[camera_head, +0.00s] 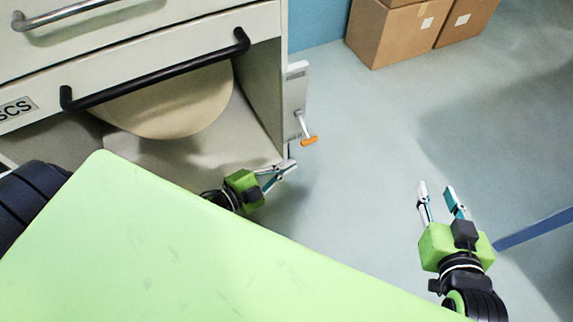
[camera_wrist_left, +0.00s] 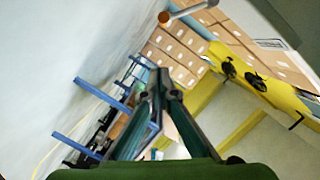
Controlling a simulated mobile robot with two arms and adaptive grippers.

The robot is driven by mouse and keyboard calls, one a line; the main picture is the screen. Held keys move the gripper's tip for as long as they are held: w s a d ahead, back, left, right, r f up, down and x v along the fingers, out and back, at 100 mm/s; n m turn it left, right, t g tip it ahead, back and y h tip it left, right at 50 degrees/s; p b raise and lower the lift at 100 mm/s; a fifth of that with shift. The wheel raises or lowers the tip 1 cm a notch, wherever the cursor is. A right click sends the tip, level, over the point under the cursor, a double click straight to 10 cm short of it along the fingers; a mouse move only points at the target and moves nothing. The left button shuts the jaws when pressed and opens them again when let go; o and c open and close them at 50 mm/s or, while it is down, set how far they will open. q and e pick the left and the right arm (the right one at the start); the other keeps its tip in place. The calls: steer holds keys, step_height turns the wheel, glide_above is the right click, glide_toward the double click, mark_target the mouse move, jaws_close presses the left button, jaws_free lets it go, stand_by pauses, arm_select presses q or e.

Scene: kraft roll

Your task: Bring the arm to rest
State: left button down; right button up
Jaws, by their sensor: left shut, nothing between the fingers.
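My left gripper (camera_head: 290,165) is in front of the lower right corner of the cabinet in the head view. Its fingers are shut with nothing between them; they also show closed in the left wrist view (camera_wrist_left: 160,80). My right gripper (camera_head: 436,190) is over the floor to the right. Its two fingers stand apart with nothing between them. Part of my left arm is hidden behind the green panel (camera_head: 190,250) of my own body.
A cabinet (camera_head: 262,85) with a black bar handle (camera_head: 155,72) holds a pale kraft roll (camera_head: 175,105). A lever with an orange tip (camera_head: 308,140) sits at its right side, close to my left gripper. Cardboard boxes (camera_head: 400,35) stand at the back. Floor between is clear.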

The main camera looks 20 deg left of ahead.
stand_by(0.6)
